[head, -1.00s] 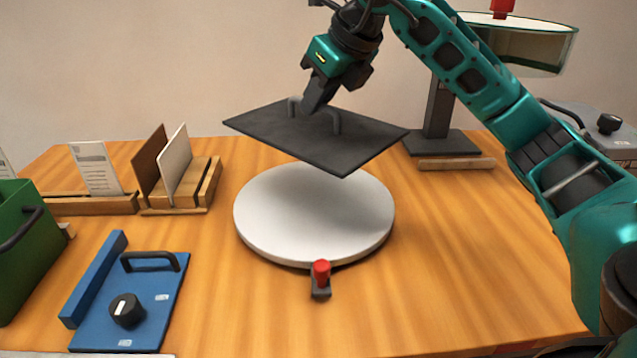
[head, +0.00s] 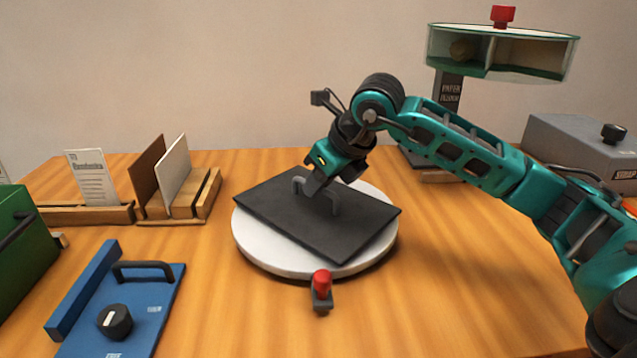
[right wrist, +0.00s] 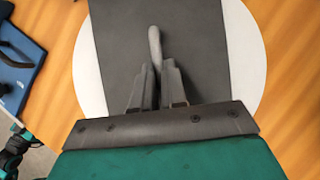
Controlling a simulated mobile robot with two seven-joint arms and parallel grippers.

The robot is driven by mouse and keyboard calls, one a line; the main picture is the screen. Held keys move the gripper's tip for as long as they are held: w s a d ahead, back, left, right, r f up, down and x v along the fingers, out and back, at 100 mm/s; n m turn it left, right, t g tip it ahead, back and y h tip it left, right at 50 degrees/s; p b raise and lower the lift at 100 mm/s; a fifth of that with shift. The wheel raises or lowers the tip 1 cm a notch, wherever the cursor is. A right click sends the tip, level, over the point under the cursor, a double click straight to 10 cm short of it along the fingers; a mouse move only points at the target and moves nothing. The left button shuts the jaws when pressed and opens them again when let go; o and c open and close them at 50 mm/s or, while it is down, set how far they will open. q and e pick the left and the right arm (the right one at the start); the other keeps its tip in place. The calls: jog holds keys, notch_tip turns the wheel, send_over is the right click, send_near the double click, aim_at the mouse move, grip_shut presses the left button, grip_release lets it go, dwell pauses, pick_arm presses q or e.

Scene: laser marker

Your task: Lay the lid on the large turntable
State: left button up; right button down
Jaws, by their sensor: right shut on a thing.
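The lid is a dark grey rectangular plate (head: 290,222) with a grey bar handle (head: 299,185). It is over the large white round turntable (head: 262,256) in the middle of the table, its corners reaching near the rim. It looks flat on or just above the disc; I cannot tell whether it touches everywhere. My right gripper (head: 318,190) is shut on the lid's handle. The right wrist view shows the fingers (right wrist: 155,88) on either side of the handle, with the plate (right wrist: 190,40) over the white disc (right wrist: 247,60).
A red-topped peg (head: 321,284) stands at the turntable's front edge. A blue board with knob and handle (head: 150,310) and a green box (head: 22,255) are at left. A wooden rack (head: 180,205) stands back left, a grey box (head: 575,150) back right. The front right table is clear.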

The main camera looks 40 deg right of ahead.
jog(key=shift+f, duration=0.1)
jog(key=c, duration=1.2)
grip_release()
pick_arm(q)
jog(key=shift+s+f, duration=0.15)
jog(key=shift+f, duration=0.15)
jog(key=shift+r, duration=0.1)
pick_arm(e)
jog(key=shift+s+r, duration=0.1)
jog(key=shift+r, duration=0.25)
pick_arm(q)
jog(key=shift+a+r+p, duration=0.1)
jog(key=shift+r+p, duration=0.3)
jog(key=shift+p, duration=0.25)
pick_arm(e)
jog(key=v, duration=1.1)
jog(key=shift+s+d+r, duration=0.1)
jog(key=shift+s+r, duration=0.1)
